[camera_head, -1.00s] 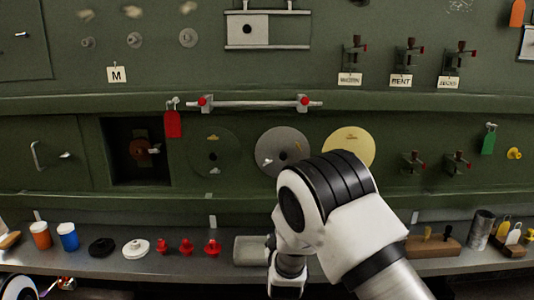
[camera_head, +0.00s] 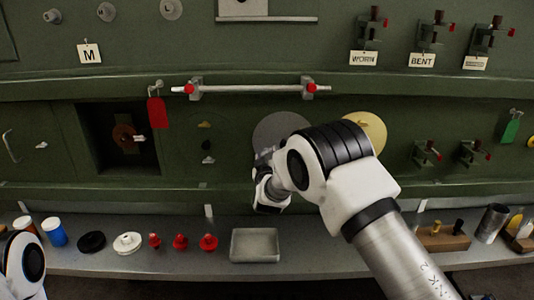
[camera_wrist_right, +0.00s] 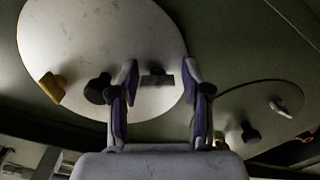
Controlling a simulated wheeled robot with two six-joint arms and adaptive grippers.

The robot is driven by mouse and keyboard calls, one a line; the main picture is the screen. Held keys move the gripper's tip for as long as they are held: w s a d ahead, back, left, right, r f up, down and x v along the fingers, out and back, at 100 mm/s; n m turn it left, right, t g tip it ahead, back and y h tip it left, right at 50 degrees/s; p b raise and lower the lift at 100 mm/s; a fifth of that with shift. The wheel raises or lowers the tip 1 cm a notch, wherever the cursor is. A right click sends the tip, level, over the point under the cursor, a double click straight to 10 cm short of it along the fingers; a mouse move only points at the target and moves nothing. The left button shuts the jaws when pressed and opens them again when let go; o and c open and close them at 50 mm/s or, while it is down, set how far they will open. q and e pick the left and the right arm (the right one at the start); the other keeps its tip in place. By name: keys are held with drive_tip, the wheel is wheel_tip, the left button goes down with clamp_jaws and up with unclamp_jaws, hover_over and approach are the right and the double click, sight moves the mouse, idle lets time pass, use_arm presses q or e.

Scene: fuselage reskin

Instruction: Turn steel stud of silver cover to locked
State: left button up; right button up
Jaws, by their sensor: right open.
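The silver cover (camera_head: 277,129) is a round grey disc on the green wall, partly hidden by my right arm in the head view. In the right wrist view the cover (camera_wrist_right: 90,35) fills the upper left and carries a brass stud (camera_wrist_right: 52,87), a black stud (camera_wrist_right: 97,89) and a dark grey steel stud (camera_wrist_right: 152,80). My right gripper (camera_wrist_right: 160,72) is open, with its fingers on either side of the steel stud in the picture. I cannot tell whether they touch it. My left gripper is out of view.
A yellow cover (camera_head: 371,131) is right of the silver one. A bar (camera_head: 250,88) with red-ended clamps runs above. A grey tray (camera_head: 255,246), red parts (camera_head: 180,242) and a white ring (camera_head: 127,243) stand on the shelf below. Another disc (camera_wrist_right: 262,115) shows at right in the wrist view.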

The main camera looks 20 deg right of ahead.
drive_tip(key=shift+s+a+r, duration=0.15)
drive_tip(key=shift+s+r, duration=0.1)
drive_tip(key=shift+c, duration=0.4)
drive_tip(key=shift+s+a+r, duration=0.1)
drive_tip(key=shift+s+r, duration=0.25)
drive_tip(key=shift+s, duration=0.05)
drive_tip(key=c, duration=0.8)
drive_tip(key=shift+w+f, duration=0.2)
drive_tip(key=shift+f+m+b, duration=0.2)
drive_tip(key=shift+m+b, duration=0.5)
drive_tip(key=shift+b, duration=0.4)
use_arm(q)
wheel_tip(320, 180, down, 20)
drive_tip(key=b, duration=1.8)
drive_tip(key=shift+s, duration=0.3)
use_arm(e)
drive_tip(key=shift+r+m, duration=0.15)
drive_tip(key=shift+m, duration=8.05)
